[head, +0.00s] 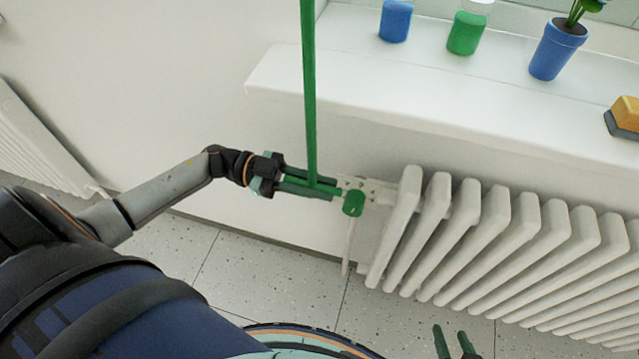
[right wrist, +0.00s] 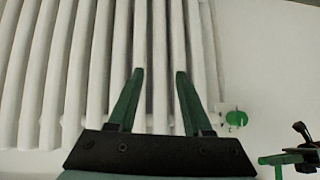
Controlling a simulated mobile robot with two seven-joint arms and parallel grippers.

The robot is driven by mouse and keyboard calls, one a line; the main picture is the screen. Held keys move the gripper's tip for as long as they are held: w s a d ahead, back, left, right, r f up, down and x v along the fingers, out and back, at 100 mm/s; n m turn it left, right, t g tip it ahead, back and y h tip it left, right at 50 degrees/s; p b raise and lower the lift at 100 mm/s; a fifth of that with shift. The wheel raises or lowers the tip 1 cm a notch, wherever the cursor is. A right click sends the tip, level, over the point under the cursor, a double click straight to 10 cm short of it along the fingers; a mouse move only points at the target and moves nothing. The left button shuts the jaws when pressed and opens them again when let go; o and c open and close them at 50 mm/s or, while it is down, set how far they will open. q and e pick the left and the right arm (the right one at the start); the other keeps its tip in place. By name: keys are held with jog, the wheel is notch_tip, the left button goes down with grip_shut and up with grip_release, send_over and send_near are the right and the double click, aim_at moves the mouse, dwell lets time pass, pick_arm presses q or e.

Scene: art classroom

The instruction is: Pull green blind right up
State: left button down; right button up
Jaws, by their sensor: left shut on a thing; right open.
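A long green strap (head: 309,90) comes down from the top edge of the head view, in front of the white wall, to my left gripper (head: 328,190). The left gripper is shut on the strap's lower part, at the left end of the radiator. It also shows at the right edge of the right wrist view (right wrist: 285,159). My right gripper (head: 455,342) is open and empty low in the head view. In the right wrist view its two green fingers (right wrist: 160,75) are apart in front of the radiator. The blind itself is out of view.
A white radiator (head: 480,215) with a green valve knob (head: 353,203) stands under a white windowsill (head: 440,95). On the sill are a blue cup (head: 396,20), a green jar (head: 467,33), a blue plant pot (head: 557,50) and a yellow sponge-like block (head: 626,113). The tiled floor (head: 270,275) is clear.

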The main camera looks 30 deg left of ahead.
pick_arm(q)
notch_tip(320, 180, up, 6)
jog(key=p, duration=0.5)
jog(key=shift+s+r+p, duration=0.1)
jog(key=shift+r+p, duration=0.1)
jog(key=shift+p, duration=0.15)
jog(key=shift+r+p, duration=0.35)
jog(key=shift+r, duration=0.05)
jog(key=shift+r+p, duration=0.6)
jog(key=shift+r, duration=0.15)
pick_arm(e)
jog(key=r, duration=0.1)
jog(key=d+r, duration=0.1)
jog(key=r, duration=0.3)
jog(key=shift+s+d+r, duration=0.15)
jog(key=shift+s+d, duration=0.05)
jog(key=shift+s, duration=0.15)
